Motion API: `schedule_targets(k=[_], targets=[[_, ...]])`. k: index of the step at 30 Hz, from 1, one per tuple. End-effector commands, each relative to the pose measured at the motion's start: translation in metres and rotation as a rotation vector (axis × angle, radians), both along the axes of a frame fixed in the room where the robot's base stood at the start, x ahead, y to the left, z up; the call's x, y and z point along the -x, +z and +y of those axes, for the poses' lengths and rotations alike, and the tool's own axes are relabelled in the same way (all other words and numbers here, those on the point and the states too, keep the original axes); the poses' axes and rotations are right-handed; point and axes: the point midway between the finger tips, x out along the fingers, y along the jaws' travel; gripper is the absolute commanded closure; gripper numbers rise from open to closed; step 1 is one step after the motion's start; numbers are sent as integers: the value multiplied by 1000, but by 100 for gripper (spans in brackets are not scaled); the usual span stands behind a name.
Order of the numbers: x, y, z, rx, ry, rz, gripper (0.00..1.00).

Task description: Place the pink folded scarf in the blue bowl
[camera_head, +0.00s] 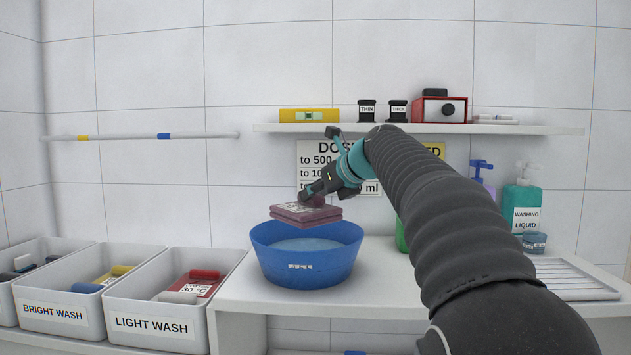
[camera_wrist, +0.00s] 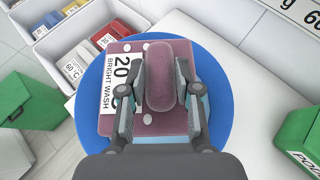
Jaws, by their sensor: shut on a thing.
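The pink folded scarf (camera_head: 306,214) is a dusky pink flat stack with a rounded pink grip on top. It hangs level above the blue bowl (camera_head: 307,268), which stands on the white counter and holds pale liquid. My gripper (camera_head: 312,196) is shut on the scarf's grip. In the wrist view my gripper (camera_wrist: 160,95) has a finger on each side of the grip, and the scarf (camera_wrist: 128,62) lies over the bowl (camera_wrist: 218,70), hiding most of its inside. A label on the scarf reads "20" and "BRIGHT WASH".
Bins marked "BRIGHT WASH" (camera_head: 58,312) and "LIGHT WASH" (camera_head: 155,326) with folded items stand left of the bowl. A wall shelf (camera_head: 450,128) runs above. A teal bottle (camera_head: 522,198) and a white ribbed tray (camera_head: 575,280) are at right. A green container (camera_wrist: 300,140) stands beside the bowl.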

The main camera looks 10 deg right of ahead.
Motion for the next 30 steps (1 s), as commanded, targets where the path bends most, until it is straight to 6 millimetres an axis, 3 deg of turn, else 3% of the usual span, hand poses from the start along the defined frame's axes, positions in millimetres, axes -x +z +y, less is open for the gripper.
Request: schedule_targets(k=[6, 12, 28, 29, 30], targets=[[0, -27, 0, 0, 0, 1, 100], [0, -41, 0, 0, 0, 0, 100], [0, -46, 0, 0, 0, 0, 100], [0, -46, 0, 0, 0, 1, 63], [0, -46, 0, 0, 0, 1, 53]])
